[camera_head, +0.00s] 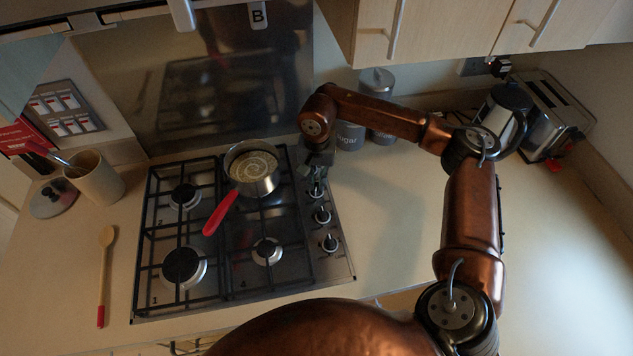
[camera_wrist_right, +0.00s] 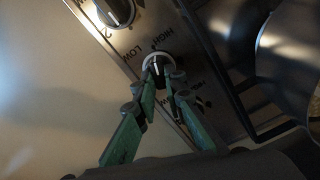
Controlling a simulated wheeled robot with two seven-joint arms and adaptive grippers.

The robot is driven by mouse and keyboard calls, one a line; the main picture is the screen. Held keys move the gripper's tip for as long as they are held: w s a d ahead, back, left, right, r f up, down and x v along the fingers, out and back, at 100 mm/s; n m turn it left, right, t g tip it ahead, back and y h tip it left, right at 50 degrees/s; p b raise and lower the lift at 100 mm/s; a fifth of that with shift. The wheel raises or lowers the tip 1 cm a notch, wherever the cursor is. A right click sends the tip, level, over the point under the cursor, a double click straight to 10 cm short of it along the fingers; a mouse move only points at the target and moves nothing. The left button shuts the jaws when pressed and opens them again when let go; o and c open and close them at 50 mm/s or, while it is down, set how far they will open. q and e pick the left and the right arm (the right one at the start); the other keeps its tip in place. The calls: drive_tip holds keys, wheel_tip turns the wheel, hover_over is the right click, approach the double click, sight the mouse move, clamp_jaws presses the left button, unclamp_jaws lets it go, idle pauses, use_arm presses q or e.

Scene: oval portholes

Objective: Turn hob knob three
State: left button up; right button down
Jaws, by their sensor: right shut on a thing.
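The hob (camera_head: 345,277) has a row of dark, silver-ringed knobs along its right edge. In the head view, a near knob (camera_head: 329,243), a middle knob (camera_head: 322,215) and a farther knob (camera_head: 316,190) show. My right gripper (camera_head: 317,170) reaches down at the far end of this row, and its fingertips are hard to make out there. In the right wrist view, my right gripper (camera_wrist_right: 160,77), with green fingers, is shut on a knob (camera_wrist_right: 156,60) with a pale ring. A neighbouring knob (camera_wrist_right: 115,12) is free, with a "2" printed close by. My left gripper is out of view.
A saucepan (camera_head: 267,186) with a red handle (camera_head: 219,213) stands on the hob, left of my right gripper. Canisters (camera_head: 380,120) stand behind my right arm. A kettle (camera_head: 508,108) and toaster (camera_head: 553,100) are at right. The counter right of the hob is clear.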

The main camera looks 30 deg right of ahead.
sight(317, 185)
drive_tip(key=c, duration=2)
unclamp_jaws()
wheel_tip(317, 185, up, 8)
drive_tip(key=shift+f, duration=0.25)
